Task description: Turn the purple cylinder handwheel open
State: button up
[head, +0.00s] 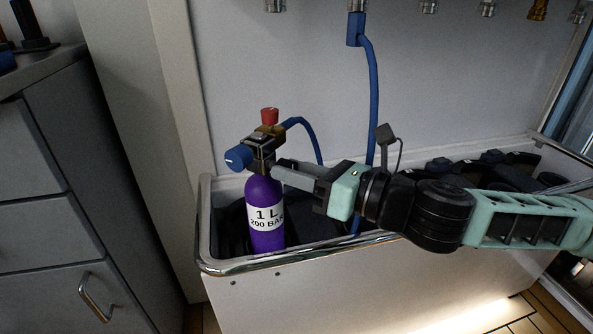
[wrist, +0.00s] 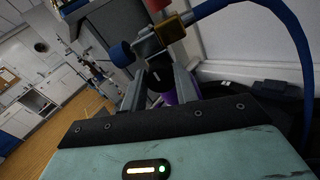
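The purple cylinder (head: 265,213), labelled "1 L 200 BAR", stands upright at the left end of a white bin. Its blue handwheel (head: 238,157) sticks out to the left of the valve, and it also shows in the wrist view (wrist: 122,54). A red knob (head: 269,116) tops the brass fitting (head: 268,130). My gripper (head: 275,171) reaches in from the right, just below the valve. In the wrist view, my gripper's fingers (wrist: 160,85) stand apart, with the dark valve and some purple beyond and between them. The handwheel is outside the fingers. Contact with the valve is unclear.
A blue hose (head: 304,130) runs from the fitting; another (head: 373,95) hangs from a wall connector behind my arm. The white bin (head: 330,258) has a metal front rail. Dark items fill its right side. Grey drawers (head: 60,200) stand at left.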

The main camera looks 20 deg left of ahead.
jog(key=shift+r+n+p, duration=0.1)
jog(key=shift+n+p, duration=0.2)
jog(key=shift+s+f+m+t+p, duration=0.15)
jog(key=shift+m+t+p, duration=0.3)
jog(key=shift+m, duration=7.2)
jog(key=shift+w+f+m+t+p, duration=0.2)
jog(key=shift+m+p, duration=0.45)
jog(key=shift+m, duration=7)
